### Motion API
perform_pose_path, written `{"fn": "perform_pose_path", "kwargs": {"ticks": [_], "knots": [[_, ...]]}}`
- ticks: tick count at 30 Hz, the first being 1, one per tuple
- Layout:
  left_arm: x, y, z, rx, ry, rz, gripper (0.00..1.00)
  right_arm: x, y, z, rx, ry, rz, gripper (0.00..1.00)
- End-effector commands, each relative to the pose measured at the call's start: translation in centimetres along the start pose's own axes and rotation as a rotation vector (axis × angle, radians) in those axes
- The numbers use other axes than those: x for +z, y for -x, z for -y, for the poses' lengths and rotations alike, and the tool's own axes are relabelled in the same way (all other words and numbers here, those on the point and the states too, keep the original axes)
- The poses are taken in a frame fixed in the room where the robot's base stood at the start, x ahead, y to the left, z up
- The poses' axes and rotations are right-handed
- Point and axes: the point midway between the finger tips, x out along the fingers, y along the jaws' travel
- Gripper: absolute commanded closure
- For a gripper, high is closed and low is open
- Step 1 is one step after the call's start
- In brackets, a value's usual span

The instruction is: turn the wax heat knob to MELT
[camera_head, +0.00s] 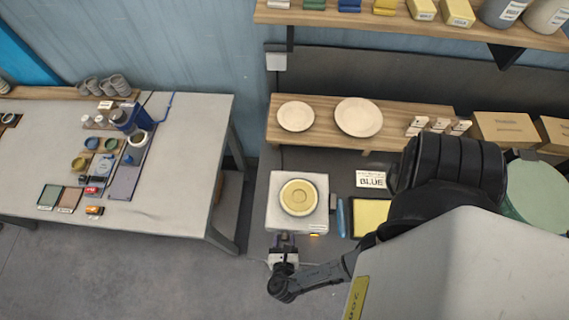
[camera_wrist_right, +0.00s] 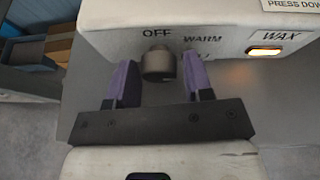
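The white wax heater (camera_head: 273,215) stands on the dark bench, with a round pan of pale yellow wax (camera_head: 298,197) on top. Its heat knob (camera_wrist_right: 158,66) is a short dark grey cylinder on the front face, below the printed words OFF and WARM. Further lettering to the right is partly hidden by a finger. I cannot make out a pointer on the knob. My right gripper (camera_head: 285,239) is at the heater's front; in the wrist view its two purple fingers (camera_wrist_right: 160,76) stand open on either side of the knob, with gaps visible. My left gripper is not in view.
A lit amber lamp (camera_wrist_right: 264,52) sits under the WAX label, right of the knob. A blue object (camera_head: 340,217) and a dark-framed yellow tray (camera_head: 348,222) lie right of the heater. Plates (camera_head: 358,116) rest on the wooden shelf behind. My arm covers the right side.

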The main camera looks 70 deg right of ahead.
Motion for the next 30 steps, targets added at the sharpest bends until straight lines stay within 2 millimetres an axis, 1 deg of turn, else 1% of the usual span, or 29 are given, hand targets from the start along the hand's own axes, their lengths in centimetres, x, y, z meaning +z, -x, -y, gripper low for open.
{"fn": "perform_pose_path", "kwargs": {"ticks": [1,2,10,14,22,30], "knots": [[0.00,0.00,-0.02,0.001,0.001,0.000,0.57,0.00,0.00,0.00,0.000,0.000,0.000,0.58],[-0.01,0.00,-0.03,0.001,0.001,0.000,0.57,0.00,0.00,0.00,0.000,0.000,0.000,0.61],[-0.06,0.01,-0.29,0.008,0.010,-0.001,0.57,0.00,0.00,0.00,0.000,0.000,0.000,0.86],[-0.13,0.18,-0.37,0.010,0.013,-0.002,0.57,0.06,0.02,0.03,0.010,-0.023,0.003,0.87],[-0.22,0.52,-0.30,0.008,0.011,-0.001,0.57,0.01,-0.04,0.10,0.082,-0.200,0.020,0.87],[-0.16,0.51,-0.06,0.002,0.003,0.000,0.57,-0.02,-0.04,0.08,0.094,-0.231,0.021,0.87]]}}
